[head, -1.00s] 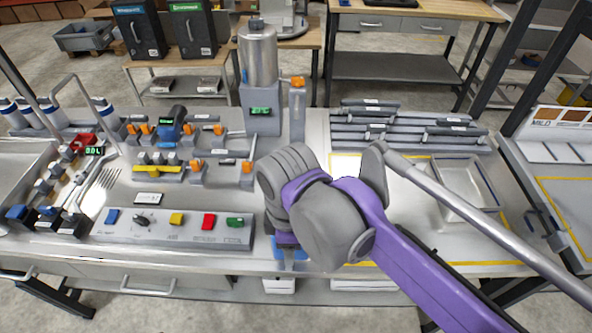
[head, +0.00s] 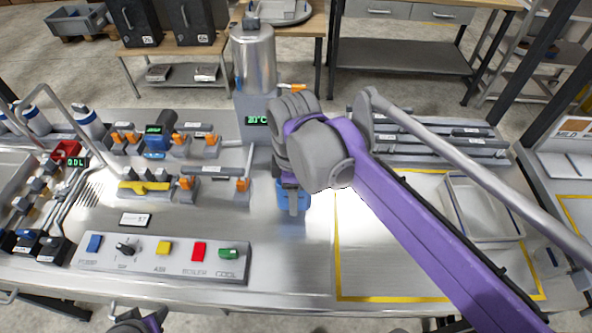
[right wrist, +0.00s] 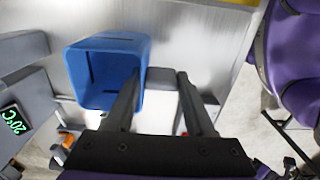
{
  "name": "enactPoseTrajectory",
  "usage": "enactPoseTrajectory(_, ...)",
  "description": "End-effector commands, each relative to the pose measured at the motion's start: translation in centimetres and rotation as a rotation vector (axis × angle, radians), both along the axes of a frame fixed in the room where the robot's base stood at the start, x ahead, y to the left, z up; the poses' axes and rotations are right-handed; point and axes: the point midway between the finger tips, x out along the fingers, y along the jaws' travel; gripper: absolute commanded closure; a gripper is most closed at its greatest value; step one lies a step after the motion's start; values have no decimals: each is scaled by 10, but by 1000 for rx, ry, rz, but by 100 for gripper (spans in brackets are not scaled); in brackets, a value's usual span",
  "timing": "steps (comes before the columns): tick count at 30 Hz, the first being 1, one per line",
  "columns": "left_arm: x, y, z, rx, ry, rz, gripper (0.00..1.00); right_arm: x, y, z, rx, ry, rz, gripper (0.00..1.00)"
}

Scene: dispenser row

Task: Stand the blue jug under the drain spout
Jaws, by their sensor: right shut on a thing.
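The blue jug (head: 281,204) is in my right gripper (head: 292,203), over the steel counter in front of the tank. In the right wrist view the open-topped jug (right wrist: 103,45) lies left of the fingers, and a grey part, seemingly its handle, is between them. I cannot tell whether the jug's base touches the counter. The steel tank (head: 254,60) stands on a grey base with a green 20°C display; an orange valve handle (head: 291,87) sticks out at its right. The drain spout is not clearly visible; my right arm hides the area beside the tank. A dark, purple-edged part of my left gripper (head: 137,320) shows at the bottom edge.
A button panel (head: 160,257) lies front left of the jug. Orange-handled valves (head: 180,140) and a yellow-handled fitting (head: 145,187) stand left. Grey rails (head: 455,140) lie behind.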

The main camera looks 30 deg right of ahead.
Motion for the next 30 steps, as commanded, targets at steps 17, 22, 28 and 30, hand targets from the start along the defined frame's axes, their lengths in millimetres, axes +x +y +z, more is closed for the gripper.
enactPoseTrajectory(17,7,0,17,0,-12,0,50,89,-55,-4,0,0,0,100)
enactPoseTrajectory(22,7,0,17,0,-12,0,50,89,-54,-27,0,0,1,100)
enactPoseTrajectory(28,7,0,17,0,-12,0,50,88,-54,-35,0,0,1,100)
enactPoseTrajectory(30,7,0,17,0,-12,0,50,88,-54,-35,0,0,1,100)
